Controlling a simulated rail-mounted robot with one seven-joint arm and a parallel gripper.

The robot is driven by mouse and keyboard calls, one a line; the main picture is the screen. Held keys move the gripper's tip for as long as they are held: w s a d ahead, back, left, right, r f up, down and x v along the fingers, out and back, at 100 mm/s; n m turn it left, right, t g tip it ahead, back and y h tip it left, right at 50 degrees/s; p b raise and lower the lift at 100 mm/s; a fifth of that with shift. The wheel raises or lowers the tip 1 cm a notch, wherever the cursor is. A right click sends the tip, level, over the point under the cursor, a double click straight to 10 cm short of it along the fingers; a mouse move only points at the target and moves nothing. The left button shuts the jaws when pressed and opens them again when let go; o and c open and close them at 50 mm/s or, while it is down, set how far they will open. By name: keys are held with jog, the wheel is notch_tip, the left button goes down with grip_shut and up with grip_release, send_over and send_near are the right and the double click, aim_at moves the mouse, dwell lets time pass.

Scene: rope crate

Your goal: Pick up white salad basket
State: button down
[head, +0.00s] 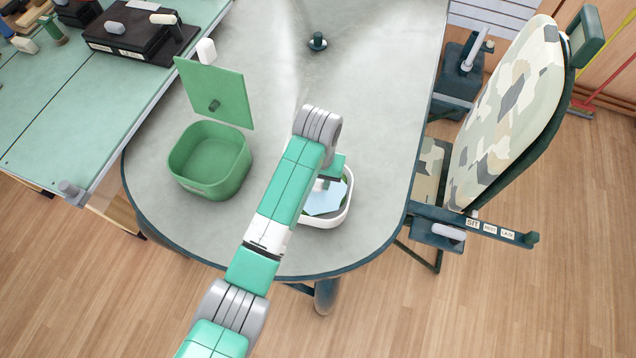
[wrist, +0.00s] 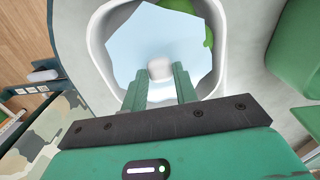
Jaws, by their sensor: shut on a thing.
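The white salad basket (head: 347,208) stands on the grey table under the end of my arm, and the arm hides its left part. Its white rim also fills the upper middle of the wrist view (wrist: 96,42). Inside it lie a pale blue angular sheet (head: 322,203) and something green (wrist: 184,5). My gripper (wrist: 160,78) points down over the basket. Its two green fingers are on either side of a small whitish knob (wrist: 160,68) and are shut on it. I cannot tell whether the knob belongs to the basket or to the sheet.
A green box (head: 212,188) with its lid (head: 220,88) raised stands on the table to the left. A small dark green knob (head: 317,42) is at the back. A camouflage-patterned chair (head: 508,100) is at the right.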

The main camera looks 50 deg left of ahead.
jog(key=s+d+r+p, duration=0.1)
jog(key=s+d, duration=0.7)
jog(key=s, duration=0.5)
jog(key=shift+s+r+p, duration=0.3)
jog(key=shift+s+r, duration=0.05)
jog(key=shift+w+d, duration=0.1)
